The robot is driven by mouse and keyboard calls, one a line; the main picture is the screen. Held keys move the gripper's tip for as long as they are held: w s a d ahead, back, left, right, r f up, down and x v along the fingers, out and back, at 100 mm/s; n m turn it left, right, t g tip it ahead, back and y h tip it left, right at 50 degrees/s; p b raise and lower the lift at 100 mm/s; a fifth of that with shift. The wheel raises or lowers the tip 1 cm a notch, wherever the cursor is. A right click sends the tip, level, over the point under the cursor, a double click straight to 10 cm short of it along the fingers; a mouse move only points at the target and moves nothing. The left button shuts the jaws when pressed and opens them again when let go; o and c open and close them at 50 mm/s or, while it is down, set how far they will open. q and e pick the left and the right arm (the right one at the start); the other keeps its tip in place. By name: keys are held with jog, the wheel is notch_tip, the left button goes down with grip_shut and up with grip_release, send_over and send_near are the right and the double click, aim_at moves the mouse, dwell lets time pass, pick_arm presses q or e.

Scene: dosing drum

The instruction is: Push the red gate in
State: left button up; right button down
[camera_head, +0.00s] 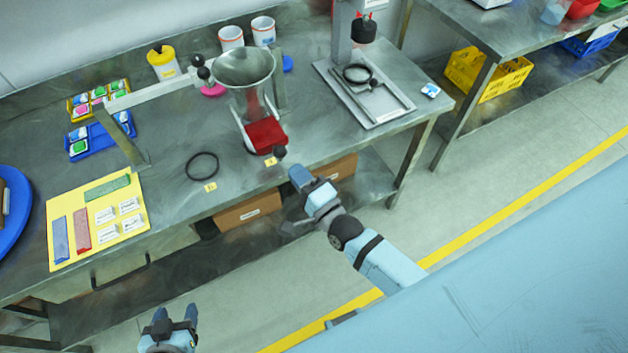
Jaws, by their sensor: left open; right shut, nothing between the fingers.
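The red gate (266,135) is a flat red slide below the clear funnel-shaped hopper (245,72) on the steel table. It sticks out toward the table's front edge, with a dark round knob (279,152) at its front end. My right gripper (298,200) is shut and empty, in front of the table edge, a little below and right of the knob and apart from it. My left gripper (175,318) is open and empty at the bottom of the view, in front of the table and far from the gate.
A black ring (202,166) lies left of the gate. A yellow mat (97,222) with colored strips and cards lies at the left. A metal tray (325,68) with a stand is at the right. Cardboard boxes (247,211) sit on the lower shelf. The floor in front is free.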

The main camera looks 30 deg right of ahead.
aim_at(276, 142)
jog(key=x, duration=0.3)
dwell(0.4)
jog(key=w+b, duration=0.1)
jog(key=w, duration=0.7)
jog(key=shift+w+b, duration=0.2)
jog(key=shift+b, duration=0.15)
jog(key=shift+r, duration=0.2)
jog(key=shift+r, duration=0.1)
